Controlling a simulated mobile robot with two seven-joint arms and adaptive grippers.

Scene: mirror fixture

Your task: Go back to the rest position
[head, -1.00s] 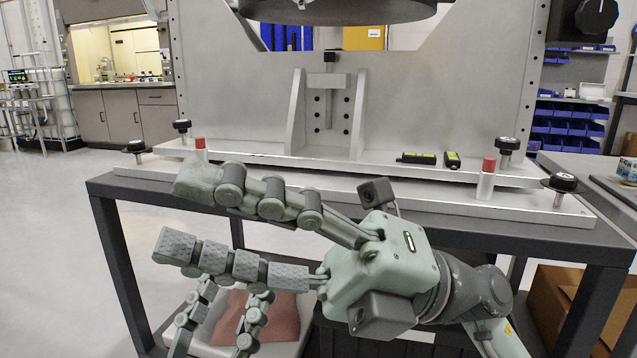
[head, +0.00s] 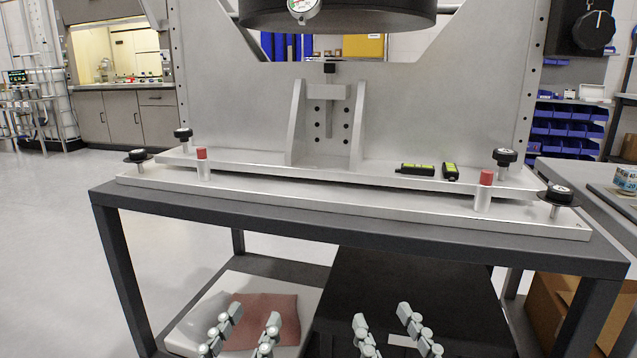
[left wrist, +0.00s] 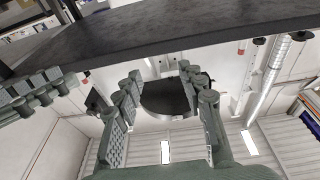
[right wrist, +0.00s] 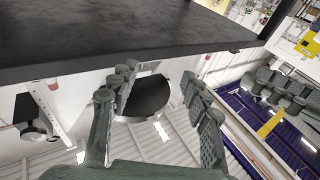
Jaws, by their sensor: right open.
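My left gripper (head: 245,335) shows low in the head view, in front of the lower shelf, fingers spread and empty. Its two fingers also stand apart in the left wrist view (left wrist: 163,95), pointing up below the dark table edge. My right gripper (head: 393,333) is beside it to the right, also open and empty. In the right wrist view (right wrist: 155,95) its fingers are apart with nothing between them. Both grippers are clear of the bench top. The palms and arms are out of the head view.
The grey bench (head: 375,229) carries the metal fixture plate (head: 300,193) with black knobs and red-capped posts (head: 484,192). Two small black-and-green items (head: 417,169) lie on the plate. Below are a white tray with a reddish pad (head: 265,312) and a cardboard box (head: 560,305).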

